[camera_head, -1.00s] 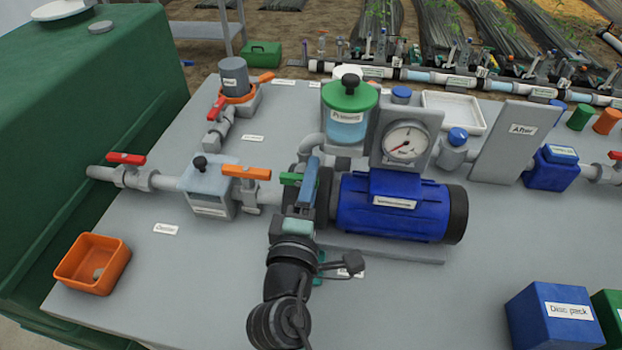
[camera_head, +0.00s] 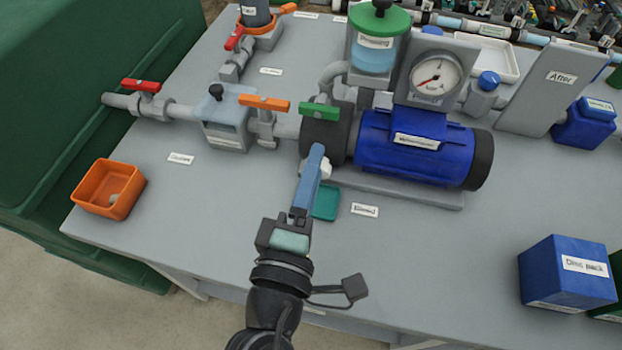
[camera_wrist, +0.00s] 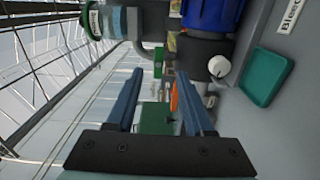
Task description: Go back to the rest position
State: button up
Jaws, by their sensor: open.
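My gripper (camera_head: 312,178) hangs in front of the blue pump (camera_head: 415,147), pointing toward its dark left end. In the wrist view its two blue fingers (camera_wrist: 168,98) stand apart with nothing between them. A white knob (camera_wrist: 219,67) on the pump's dark front end lies just beyond the right finger in that view; it also shows partly behind the fingers in the head view (camera_head: 326,168). A teal tray (camera_head: 325,203) lies on the bench beside the fingers and also shows in the wrist view (camera_wrist: 267,77).
Grey pipes carry a red-handled valve (camera_head: 141,86), an orange-handled valve (camera_head: 264,103) and a green handle (camera_head: 319,111). An orange bin (camera_head: 108,189) sits at the left bench edge, a blue box (camera_head: 567,272) at the right. The bench front between them is mostly clear.

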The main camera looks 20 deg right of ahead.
jog(key=shift+s+a, duration=0.4)
jog(key=shift+s, duration=0.15)
jog(key=w+a+r+m+t+y, duration=0.2)
jog(key=w+r+m+t, duration=0.15)
jog(key=r, duration=0.75)
jog(key=w+a+r+m+t+y, duration=0.15)
jog(key=w+r+m, duration=0.3)
jog(key=r, duration=0.65)
jog(key=s+a+r+m+t+y+p, duration=0.1)
jog(key=r+p, duration=0.4)
jog(key=r, duration=0.7)
jog(key=s+a+r+m+t+y+p, duration=0.1)
jog(key=s+a+r+t+y+p, duration=0.2)
jog(key=r, duration=0.9)
jog(key=s+a+r+t+y+p, duration=0.2)
jog(key=r+p, duration=0.6)
jog(key=r, duration=0.4)
jog(key=shift+s+m+t, duration=0.4)
jog(key=shift+s+t, duration=0.3)
jog(key=shift+s, duration=0.1)
